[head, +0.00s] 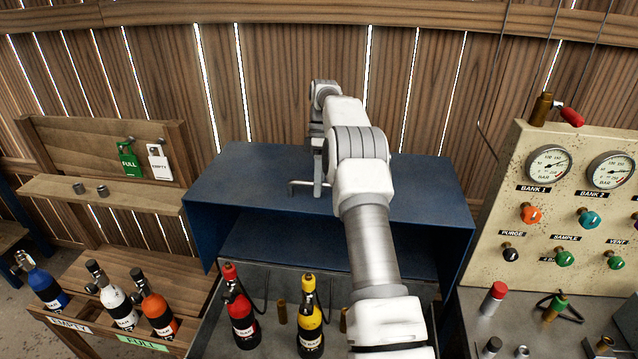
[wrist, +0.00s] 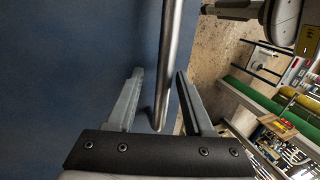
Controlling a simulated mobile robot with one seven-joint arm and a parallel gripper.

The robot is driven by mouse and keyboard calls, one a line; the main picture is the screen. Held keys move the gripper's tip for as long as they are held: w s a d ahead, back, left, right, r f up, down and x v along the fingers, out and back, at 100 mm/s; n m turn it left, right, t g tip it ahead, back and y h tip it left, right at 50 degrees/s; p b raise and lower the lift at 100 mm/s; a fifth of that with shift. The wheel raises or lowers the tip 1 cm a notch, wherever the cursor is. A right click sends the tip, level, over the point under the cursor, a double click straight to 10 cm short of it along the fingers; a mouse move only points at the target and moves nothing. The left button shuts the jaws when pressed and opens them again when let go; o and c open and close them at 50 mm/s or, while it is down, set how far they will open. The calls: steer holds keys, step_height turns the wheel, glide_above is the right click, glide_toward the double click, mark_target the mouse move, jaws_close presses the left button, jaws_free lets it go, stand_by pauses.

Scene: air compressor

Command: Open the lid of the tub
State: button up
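A metal bar handle (head: 298,184) is on the lid, partly hidden by my arm. My gripper (head: 318,190) is at this handle, mostly hidden in the head view. In the wrist view, my gripper (wrist: 158,74) is open, its two fingers apart on either side of the bar handle (wrist: 172,55). Neither finger clearly touches the bar.
A red cylinder (head: 242,318) and a yellow cylinder (head: 310,325) stand in front of the blue box. A gauge panel (head: 560,205) is close on the right. A wooden rack (head: 110,335) with several cylinders is at left. A plank wall is behind.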

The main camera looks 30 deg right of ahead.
steer(key=shift+s+d+r+b, duration=0.15)
steer(key=shift+r+b, duration=0.15)
steer(key=shift+r, duration=1.95)
steer(key=s+d+r+b, duration=0.2)
steer(key=s+d+r, duration=0.4)
steer(key=s+d, duration=0.1)
steer(key=shift+s+r+b, duration=0.3)
steer(key=shift+s+r, duration=0.05)
steer(key=shift+s, duration=0.5)
